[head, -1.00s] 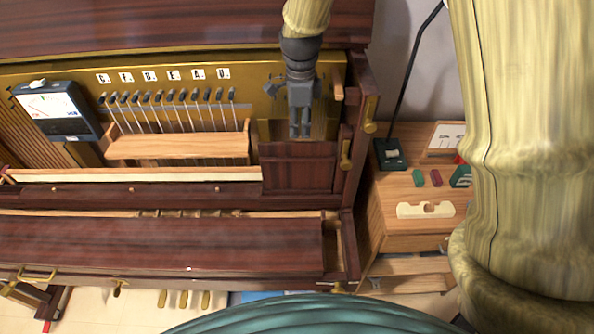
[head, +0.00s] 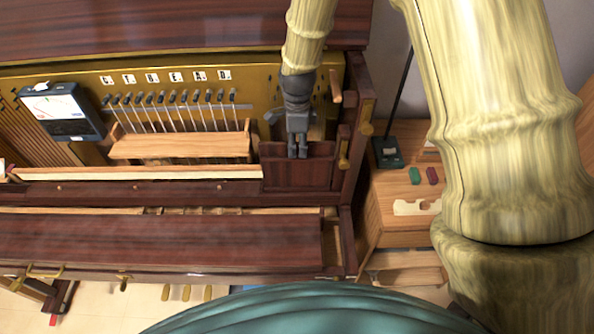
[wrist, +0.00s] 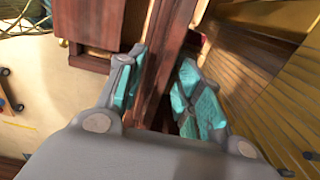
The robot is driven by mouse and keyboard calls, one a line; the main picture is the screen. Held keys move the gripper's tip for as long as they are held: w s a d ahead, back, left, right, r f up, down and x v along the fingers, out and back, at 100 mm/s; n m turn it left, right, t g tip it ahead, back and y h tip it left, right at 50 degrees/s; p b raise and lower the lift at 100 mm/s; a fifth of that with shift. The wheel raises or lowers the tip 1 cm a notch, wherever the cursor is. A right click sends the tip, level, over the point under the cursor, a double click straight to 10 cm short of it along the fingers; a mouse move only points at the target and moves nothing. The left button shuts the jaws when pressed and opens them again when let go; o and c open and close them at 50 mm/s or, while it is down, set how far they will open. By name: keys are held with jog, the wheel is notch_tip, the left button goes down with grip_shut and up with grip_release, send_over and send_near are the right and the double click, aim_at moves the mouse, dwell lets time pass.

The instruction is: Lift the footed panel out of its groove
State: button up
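The footed panel (head: 280,175) is a dark red-brown board standing upright at the right end of the piano's front. My gripper (head: 298,152) points down at its top edge. In the wrist view the panel (wrist: 163,65) runs between the two teal finger pads of my gripper (wrist: 165,95). The fingers are apart, one on each side of the board. A narrow gap seems to show beside the right pad, and I cannot tell if the left pad touches. The panel's feet and the groove are hidden.
The wooden rail (head: 180,146) under the hammers is left of the panel. The dark side post (head: 352,150) with brass fittings stands close on its right. A side table (head: 385,215) holds small blocks. A meter (head: 58,112) sits at the left.

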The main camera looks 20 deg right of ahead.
jog(key=shift+f, duration=0.55)
grip_shut()
jog(key=shift+r, duration=0.1)
